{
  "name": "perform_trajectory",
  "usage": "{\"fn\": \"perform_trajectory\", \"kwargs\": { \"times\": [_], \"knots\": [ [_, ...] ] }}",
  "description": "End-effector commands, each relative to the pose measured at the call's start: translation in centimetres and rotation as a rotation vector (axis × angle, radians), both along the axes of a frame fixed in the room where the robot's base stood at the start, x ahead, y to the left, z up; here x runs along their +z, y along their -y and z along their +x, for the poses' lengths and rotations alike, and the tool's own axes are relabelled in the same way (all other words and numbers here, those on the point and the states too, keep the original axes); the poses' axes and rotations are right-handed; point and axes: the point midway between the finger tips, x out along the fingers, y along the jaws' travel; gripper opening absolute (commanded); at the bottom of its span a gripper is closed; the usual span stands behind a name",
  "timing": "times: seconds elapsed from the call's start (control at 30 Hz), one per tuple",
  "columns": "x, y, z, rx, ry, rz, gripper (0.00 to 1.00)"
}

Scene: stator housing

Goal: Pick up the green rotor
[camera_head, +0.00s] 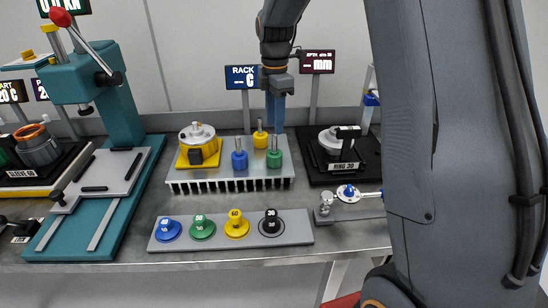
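The green rotor (274,159) stands upright on the right side of the pale rack (215,184), its thin shaft pointing up. A blue rotor (239,161) stands to its left, and a yellow rotor (260,139) stands just behind, between them. My gripper (275,127) points down with blue fingers, above and at the back of the rack. Its fingertips appear just above and behind the green rotor's shaft, with no visible grip on it. The gap between the fingers is too small to make out.
A yellow-based housing (198,146) stands on the rack's left. A grey tray (300,229) in front holds blue, green, yellow and black discs. A teal press (118,110) stands left; a black "RING 30" station (372,165) stands right. The RACK display (241,77) is behind.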

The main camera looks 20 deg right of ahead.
Motion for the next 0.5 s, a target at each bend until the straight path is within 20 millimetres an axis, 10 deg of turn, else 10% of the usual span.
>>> {"fn": "perform_trajectory", "kwargs": {
  "times": [0.5],
  "knots": [
    [-5.0,-0.3,-0.7,0.030,-0.006,0.000,0.35]
  ]
}}
